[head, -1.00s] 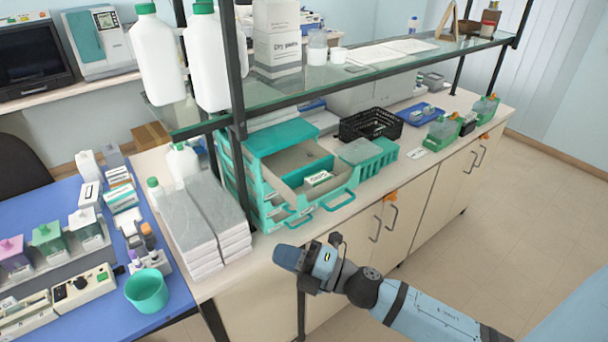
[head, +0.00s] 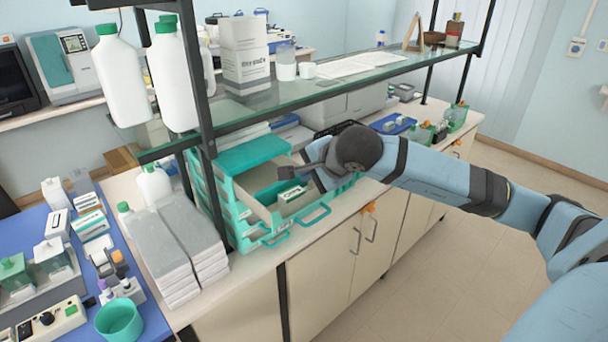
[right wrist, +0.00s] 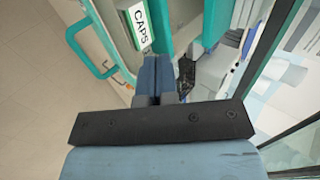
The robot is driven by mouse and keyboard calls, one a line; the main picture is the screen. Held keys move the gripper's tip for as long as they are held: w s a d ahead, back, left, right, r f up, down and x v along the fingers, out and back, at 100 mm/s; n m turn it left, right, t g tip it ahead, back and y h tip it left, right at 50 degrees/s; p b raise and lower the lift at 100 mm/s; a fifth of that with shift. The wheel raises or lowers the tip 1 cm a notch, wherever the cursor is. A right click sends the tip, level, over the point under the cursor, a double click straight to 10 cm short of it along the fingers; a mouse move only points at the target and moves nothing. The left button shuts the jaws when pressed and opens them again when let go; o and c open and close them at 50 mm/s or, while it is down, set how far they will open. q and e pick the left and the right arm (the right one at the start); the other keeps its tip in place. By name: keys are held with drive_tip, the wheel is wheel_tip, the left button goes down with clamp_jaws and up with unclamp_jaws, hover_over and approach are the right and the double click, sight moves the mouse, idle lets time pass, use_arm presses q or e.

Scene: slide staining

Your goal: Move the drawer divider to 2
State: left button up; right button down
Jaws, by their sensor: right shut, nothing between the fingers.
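The teal drawer divider (head: 266,194) stands across the open top drawer (head: 251,208) of the teal cabinet. A small white and green box labelled CAPS (right wrist: 140,24) lies beside it in the drawer; it also shows in the head view (head: 290,193). My right gripper reaches over the right side of the drawer. In the right wrist view its fingertips (right wrist: 157,66) are together and empty, close to the CAPS box and a teal strip (right wrist: 161,28) that looks like the divider. I cannot tell whether they touch it. No slot number is readable. My left gripper is out of view.
The glass shelf (head: 300,92) with its dark posts (head: 205,80) runs above and behind the drawer. Stacked grey-topped boxes (head: 185,240) stand left of the cabinet. The floor in front of the cupboards is clear.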

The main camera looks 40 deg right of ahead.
sight(285, 185)
drive_tip(key=p+x, duration=0.1)
drive_tip(key=x, duration=0.6)
drive_tip(key=shift+w+a+p, duration=0.1)
drive_tip(key=shift+p, duration=0.3)
drive_tip(key=shift+w+f, duration=0.35)
drive_tip(key=shift+f, duration=0.1)
